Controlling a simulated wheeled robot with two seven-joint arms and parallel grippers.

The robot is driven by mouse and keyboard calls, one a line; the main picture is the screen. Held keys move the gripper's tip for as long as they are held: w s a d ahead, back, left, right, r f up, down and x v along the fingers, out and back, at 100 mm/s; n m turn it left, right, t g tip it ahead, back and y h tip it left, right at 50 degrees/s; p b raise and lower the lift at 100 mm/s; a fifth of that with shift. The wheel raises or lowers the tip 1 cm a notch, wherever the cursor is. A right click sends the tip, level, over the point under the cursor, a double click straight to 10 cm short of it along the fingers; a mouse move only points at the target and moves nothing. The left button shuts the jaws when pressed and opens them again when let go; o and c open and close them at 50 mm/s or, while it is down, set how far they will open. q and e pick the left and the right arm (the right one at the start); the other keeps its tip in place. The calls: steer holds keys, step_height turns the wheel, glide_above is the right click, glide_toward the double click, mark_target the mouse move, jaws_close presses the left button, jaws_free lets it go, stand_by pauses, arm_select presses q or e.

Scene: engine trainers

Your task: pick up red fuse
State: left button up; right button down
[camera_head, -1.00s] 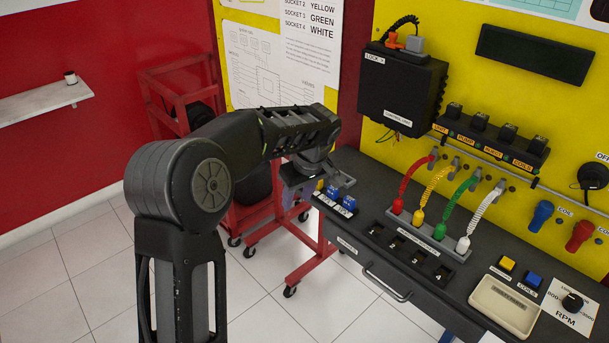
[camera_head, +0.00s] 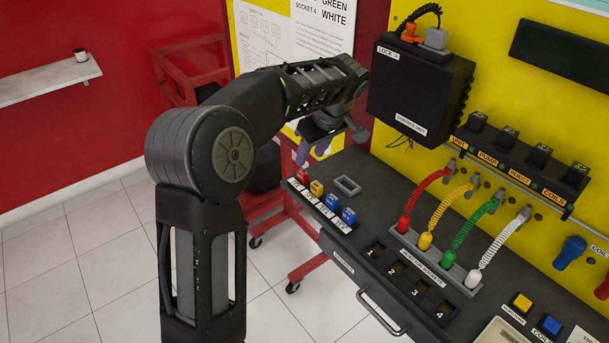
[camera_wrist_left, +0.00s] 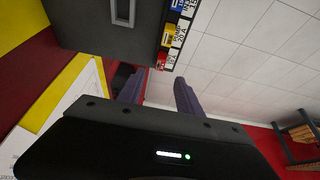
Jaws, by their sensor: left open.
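The red fuse (camera_head: 302,177) stands at the left end of a row of fuses on the front left edge of the dark bench. It shows in the left wrist view as a small red piece (camera_wrist_left: 161,62), beside the yellow fuse (camera_wrist_left: 169,38). My left gripper (camera_head: 313,150) is in the air just above and behind the red fuse, apart from it. In the left wrist view its two fingers (camera_wrist_left: 157,88) are spread with nothing between them, and the red fuse lies just beyond their tips. My right gripper is in neither view.
Yellow and blue fuses (camera_head: 332,200) stand close beside the red one, above white labels. A small grey rectangular frame (camera_head: 347,186) lies behind them. Numbered sockets (camera_head: 397,266) and coiled leads are to the right. A black control unit box (camera_head: 420,95) is on the yellow panel near my wrist.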

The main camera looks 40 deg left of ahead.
mark_target(303, 172)
arm_select(q)
steer(key=shift+x, duration=1.4)
steer(key=p+x, duration=0.2)
steer(key=x, duration=0.2)
steer(key=shift+s+f, duration=0.1)
steer(key=shift+f, duration=0.2)
steer(key=shift+a+f, duration=0.1)
steer(key=shift+f, duration=0.2)
jaws_close()
